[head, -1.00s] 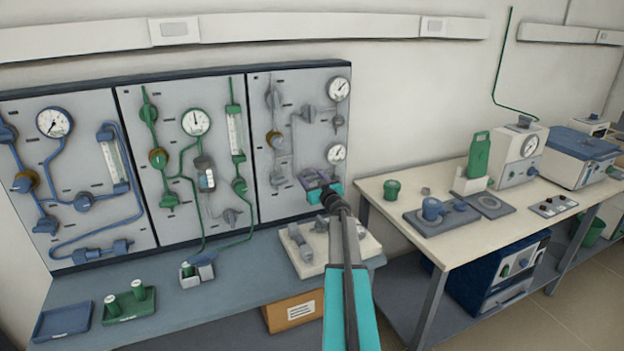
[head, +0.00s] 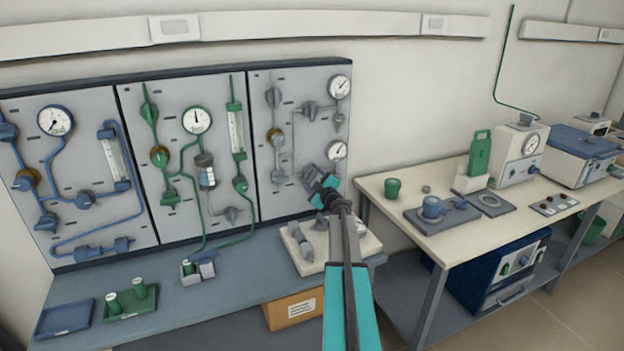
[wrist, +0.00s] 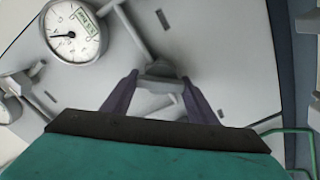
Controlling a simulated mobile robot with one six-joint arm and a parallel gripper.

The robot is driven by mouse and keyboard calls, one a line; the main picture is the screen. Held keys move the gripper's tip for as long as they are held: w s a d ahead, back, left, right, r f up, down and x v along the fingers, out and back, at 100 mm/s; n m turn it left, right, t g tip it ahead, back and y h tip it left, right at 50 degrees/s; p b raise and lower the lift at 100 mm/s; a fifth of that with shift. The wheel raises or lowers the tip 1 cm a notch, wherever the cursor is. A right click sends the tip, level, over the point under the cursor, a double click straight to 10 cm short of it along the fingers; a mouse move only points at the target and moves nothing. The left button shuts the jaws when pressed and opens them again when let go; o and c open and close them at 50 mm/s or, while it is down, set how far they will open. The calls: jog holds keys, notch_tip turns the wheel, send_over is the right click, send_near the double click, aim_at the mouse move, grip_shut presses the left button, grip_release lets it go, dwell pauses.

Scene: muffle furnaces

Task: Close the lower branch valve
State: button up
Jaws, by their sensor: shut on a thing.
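The lower branch valve is a small grey valve on the right-hand panel (head: 262,120), at the lower right, below the lower gauge. My gripper (head: 313,176) is at it and largely covers it in the head view. In the wrist view the dark fingers (wrist: 160,82) stand on both sides of the valve's grey handle (wrist: 160,70), shut on it. The exact angle of the handle is hard to read. The upper branch valve (head: 310,109) sits higher on the same panel, clear of my gripper.
The lower gauge (head: 337,151) is close above my gripper. A pale block with grey fittings (head: 306,262) lies on the bench under my arm. A cream table (head: 400,195) with instruments stands to the right. Blue and green circuits fill the other panels.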

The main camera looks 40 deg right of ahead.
jog(key=n+b, duration=0.2)
jog(key=n, duration=0.3)
jog(key=shift+f, duration=0.2)
jog(key=shift+n+b, duration=0.6)
jog(key=shift+n, duration=0.8)
jog(key=o, duration=1)
jog(key=shift+o, duration=0.2)
jog(key=shift+r, duration=0.1)
jog(key=shift+a, duration=0.1)
jog(key=b+v, duration=0.1)
jog(key=v, duration=1.2)
jog(key=shift+s, duration=0.4)
